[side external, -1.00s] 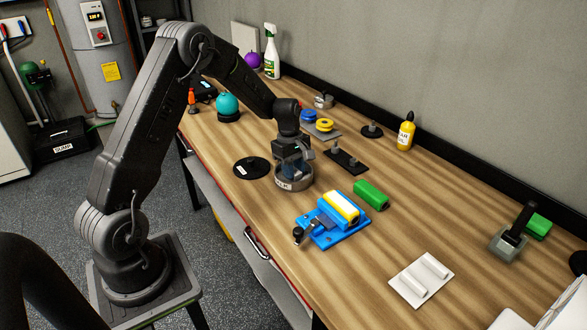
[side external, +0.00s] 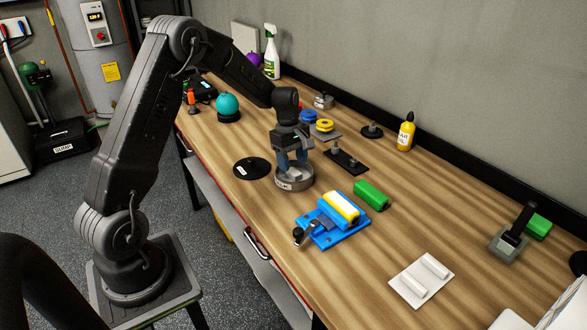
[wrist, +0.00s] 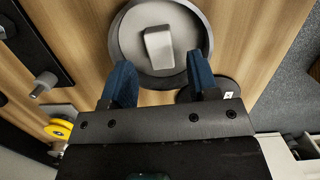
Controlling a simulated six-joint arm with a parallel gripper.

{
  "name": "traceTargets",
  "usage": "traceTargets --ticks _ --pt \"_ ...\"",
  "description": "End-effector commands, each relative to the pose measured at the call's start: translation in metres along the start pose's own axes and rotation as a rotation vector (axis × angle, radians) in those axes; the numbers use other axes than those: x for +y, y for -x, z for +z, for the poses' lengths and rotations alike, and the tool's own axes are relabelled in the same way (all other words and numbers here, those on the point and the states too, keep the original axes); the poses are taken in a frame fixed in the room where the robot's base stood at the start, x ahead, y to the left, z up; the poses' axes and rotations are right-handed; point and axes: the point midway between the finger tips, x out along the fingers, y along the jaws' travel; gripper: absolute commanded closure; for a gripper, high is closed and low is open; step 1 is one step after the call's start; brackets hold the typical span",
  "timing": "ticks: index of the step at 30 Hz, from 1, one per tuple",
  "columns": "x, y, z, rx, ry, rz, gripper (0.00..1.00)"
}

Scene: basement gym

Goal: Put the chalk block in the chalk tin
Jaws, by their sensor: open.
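The chalk tin (side external: 294,181) is a round, shallow grey tin with dark lettering on its side, standing on the bench; its rim shows in the wrist view (wrist: 120,47). The chalk block (wrist: 159,47), a pale grey-white block, lies inside the tin on its floor, clear of the wall as far as I see. In the side view the tin wall and fingers hide it. My gripper (side external: 292,163) is just above the tin, its two blue fingers apart. In the wrist view my gripper (wrist: 159,68) is empty, with nothing between the fingers.
A black disc (side external: 252,168) lies close left of the tin. A dark plate with pegs (side external: 346,160) is to the right. A blue fixture with a yellow-white piece (side external: 335,222) and a green block (side external: 371,195) are nearer the front. The bench is clear around the white rack (side external: 421,280).

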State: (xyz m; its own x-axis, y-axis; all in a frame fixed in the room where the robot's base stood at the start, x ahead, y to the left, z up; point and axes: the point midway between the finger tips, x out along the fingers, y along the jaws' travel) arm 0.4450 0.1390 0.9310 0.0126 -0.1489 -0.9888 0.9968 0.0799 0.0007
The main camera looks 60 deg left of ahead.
Motion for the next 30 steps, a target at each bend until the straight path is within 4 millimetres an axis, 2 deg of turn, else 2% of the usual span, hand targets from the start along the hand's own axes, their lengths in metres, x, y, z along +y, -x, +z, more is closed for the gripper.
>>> traceTargets --ticks 3,9,17,20,23,27,30 --pt "0.001 0.028 -0.001 0.003 0.000 0.005 0.46" --pt "0.000 0.066 -0.001 0.001 0.000 0.003 0.46" --pt "-0.001 0.092 0.003 0.003 -0.013 0.003 0.46" --pt "-0.008 0.106 0.018 0.019 -0.087 0.020 0.46" --pt "-0.025 0.128 0.047 0.055 -0.240 0.055 0.46" --pt "-0.066 0.158 0.096 0.125 -0.535 0.111 0.46" --pt "-0.100 0.173 0.127 0.180 -0.748 0.149 0.46"
